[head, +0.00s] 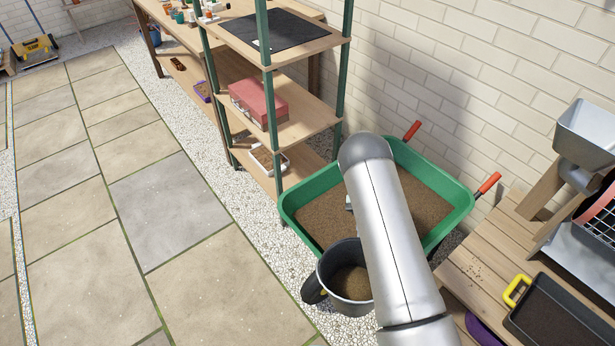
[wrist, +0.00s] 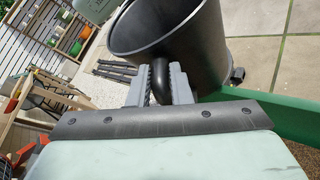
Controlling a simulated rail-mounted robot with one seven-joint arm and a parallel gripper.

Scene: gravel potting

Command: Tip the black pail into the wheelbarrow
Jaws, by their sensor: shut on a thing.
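The black pail (head: 327,268) is at the near edge of the green wheelbarrow (head: 287,203) in the head view, partly behind my arm. Brown material shows inside the pail, low down. The wheelbarrow tray holds a broad layer of brown material. In the wrist view my gripper (wrist: 160,84) is shut on the pail's black handle, and the dark pail (wrist: 165,30) stands just beyond the fingers. The pail's mouth faces mostly upward in the head view; its exact tilt is hard to tell. In the head view my arm hides the gripper's grip.
A wooden shelf with green posts (head: 270,110) stands close behind the wheelbarrow, holding a red box (head: 258,101). A slatted bench (head: 475,270) with a black tray (head: 560,318) is at right. The brick wall is behind. The paving (head: 165,205) at left is clear.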

